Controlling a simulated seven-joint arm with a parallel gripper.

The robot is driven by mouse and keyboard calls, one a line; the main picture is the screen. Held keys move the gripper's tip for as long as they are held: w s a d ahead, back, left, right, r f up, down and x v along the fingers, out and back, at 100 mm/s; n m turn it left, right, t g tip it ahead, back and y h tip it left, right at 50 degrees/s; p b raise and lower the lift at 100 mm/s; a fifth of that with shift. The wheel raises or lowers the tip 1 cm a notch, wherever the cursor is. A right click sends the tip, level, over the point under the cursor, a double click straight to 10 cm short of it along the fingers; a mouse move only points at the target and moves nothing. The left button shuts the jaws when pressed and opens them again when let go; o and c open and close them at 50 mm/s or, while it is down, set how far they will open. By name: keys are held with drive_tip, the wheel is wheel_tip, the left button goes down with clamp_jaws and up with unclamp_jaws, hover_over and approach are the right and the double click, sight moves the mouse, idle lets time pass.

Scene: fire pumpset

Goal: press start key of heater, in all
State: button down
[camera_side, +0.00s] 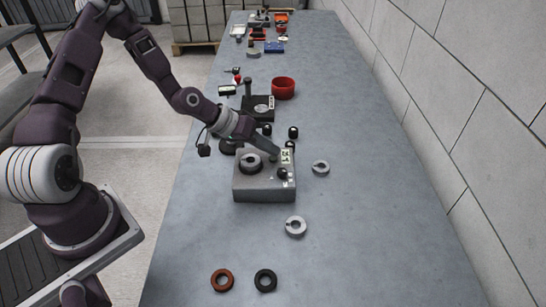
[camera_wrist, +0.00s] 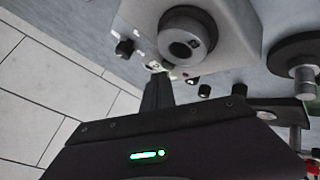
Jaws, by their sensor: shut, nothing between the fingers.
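The heater is a grey box (camera_side: 262,188) on the table, with a grey ring (camera_side: 251,162) on its top and a pale control panel (camera_side: 287,156) at its right. A black knob (camera_side: 282,173) sits by the panel. In the wrist view, the heater (camera_wrist: 228,28) is at the top with its ring (camera_wrist: 172,27) and knob (camera_wrist: 125,48). My gripper (camera_side: 276,151) is shut and empty, pointing down at the panel's edge. In the wrist view, its fingertips (camera_wrist: 159,76) cover part of the panel. I cannot tell contact, and the start key is not distinguishable.
Loose grey rings (camera_side: 320,167) and (camera_side: 296,226) lie right of and in front of the heater. A red ring (camera_side: 222,280) and black ring (camera_side: 265,280) lie nearer. Small black parts (camera_side: 293,132), a dark device (camera_side: 258,107) and a red bowl (camera_side: 283,88) stand behind. The table's right side is clear.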

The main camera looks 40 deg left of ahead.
sight(269, 161)
drive_tip(key=shift+f, duration=0.55)
idle(0.6)
idle(0.4)
drive_tip(key=shift+r, duration=0.9)
wheel_tip(269, 161, up, 5)
idle(0.6)
